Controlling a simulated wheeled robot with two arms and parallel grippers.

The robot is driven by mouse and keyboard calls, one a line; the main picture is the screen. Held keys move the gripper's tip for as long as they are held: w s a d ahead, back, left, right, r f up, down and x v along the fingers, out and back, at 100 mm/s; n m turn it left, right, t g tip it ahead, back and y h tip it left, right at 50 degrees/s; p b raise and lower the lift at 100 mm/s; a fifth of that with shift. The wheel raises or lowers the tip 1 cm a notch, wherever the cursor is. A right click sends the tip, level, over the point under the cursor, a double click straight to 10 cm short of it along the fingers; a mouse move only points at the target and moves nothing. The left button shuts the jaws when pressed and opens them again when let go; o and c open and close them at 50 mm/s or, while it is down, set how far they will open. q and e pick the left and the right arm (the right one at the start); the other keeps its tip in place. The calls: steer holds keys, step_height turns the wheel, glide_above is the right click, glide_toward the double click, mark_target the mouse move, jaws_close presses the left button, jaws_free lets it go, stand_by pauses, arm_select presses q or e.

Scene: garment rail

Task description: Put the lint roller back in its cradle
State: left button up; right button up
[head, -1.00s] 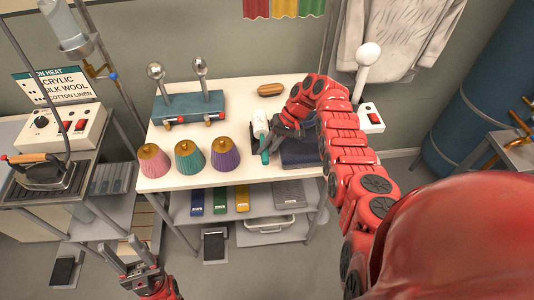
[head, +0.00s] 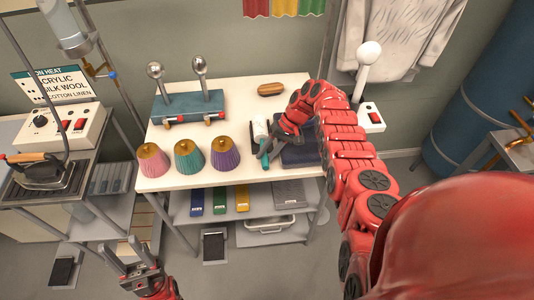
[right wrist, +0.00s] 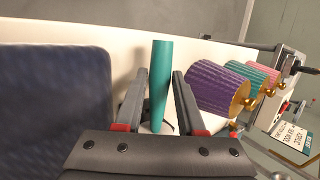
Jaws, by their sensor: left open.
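The lint roller has a white head (head: 260,130) and a teal handle (head: 264,158). It is at the right part of the white table, beside a dark blue folded cloth. My right gripper (head: 270,150) is low over the table at the handle. In the right wrist view the teal handle (right wrist: 161,85) stands between the two fingers (right wrist: 160,98), with narrow gaps, so the jaws look open around it. My left gripper (head: 138,268) is open and empty, low at the front left, away from the table. I cannot tell for sure which thing is the cradle.
A blue block (head: 188,106) with two ball-topped rods stands at the back left. Purple (head: 225,154), teal (head: 189,155) and pink (head: 153,161) shades line the front left. A brown brush (head: 271,89) lies behind. The dark blue cloth (head: 300,152) lies right of the roller.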

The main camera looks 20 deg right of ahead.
steer(key=shift+o, duration=1)
steer(key=shift+r, duration=0.25)
steer(key=shift+r+p, duration=0.45)
steer(key=shift+p, duration=0.2)
steer(key=b+v, duration=0.4)
steer(key=v, duration=0.5)
steer(key=shift+d+f, duration=0.15)
steer(key=shift+b+v, duration=0.95)
steer(key=shift+v, duration=0.45)
